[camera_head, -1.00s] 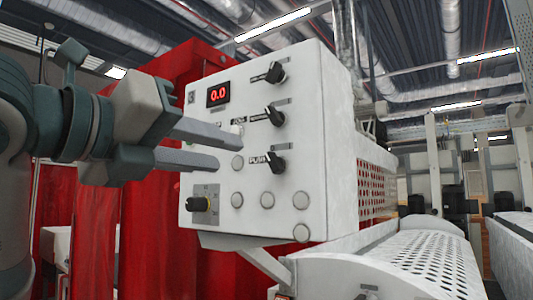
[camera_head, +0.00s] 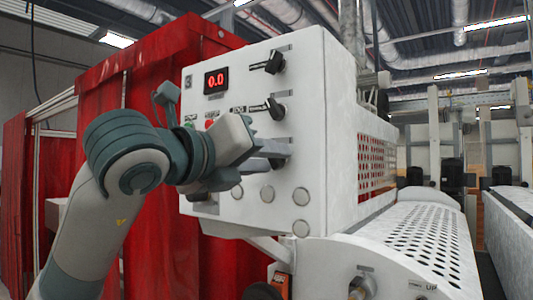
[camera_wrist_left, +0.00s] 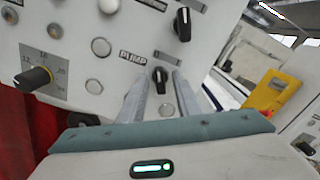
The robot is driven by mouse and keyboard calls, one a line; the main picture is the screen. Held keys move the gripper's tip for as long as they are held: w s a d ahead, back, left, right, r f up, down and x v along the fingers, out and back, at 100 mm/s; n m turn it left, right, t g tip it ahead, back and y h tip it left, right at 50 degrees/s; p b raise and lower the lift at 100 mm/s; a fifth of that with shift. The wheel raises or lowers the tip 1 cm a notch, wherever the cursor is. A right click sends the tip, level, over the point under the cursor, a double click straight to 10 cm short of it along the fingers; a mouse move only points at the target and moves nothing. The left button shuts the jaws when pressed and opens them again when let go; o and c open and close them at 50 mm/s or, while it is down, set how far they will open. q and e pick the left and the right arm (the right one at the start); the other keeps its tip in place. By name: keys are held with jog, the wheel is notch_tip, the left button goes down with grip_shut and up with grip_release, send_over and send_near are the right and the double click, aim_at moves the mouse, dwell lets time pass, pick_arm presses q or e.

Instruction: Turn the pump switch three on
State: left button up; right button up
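The white control panel (camera_head: 235,125) carries a right-hand column of three black rotary switches. The top switch (camera_head: 274,62) and middle switch (camera_head: 275,109) are in clear view. The lowest switch, beside a PUMP label, is mostly hidden behind my fingers in the head view; in the left wrist view this black knob (camera_wrist_left: 160,75) shows upright between the fingertips. My left gripper (camera_head: 278,155) is open at the panel, one finger on each side of that knob. It also shows in the left wrist view (camera_wrist_left: 160,88). Contact with the knob cannot be told. My right gripper is not in view.
Several round buttons (camera_head: 267,194) lie below the switches. A dial (camera_wrist_left: 38,77) with a numbered plate sits lower left. The red display (camera_head: 216,81) reads 0.0. A perforated white roller cover (camera_head: 420,245) stands right of the panel, red curtains (camera_head: 150,80) behind.

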pick_arm(q)
grip_shut()
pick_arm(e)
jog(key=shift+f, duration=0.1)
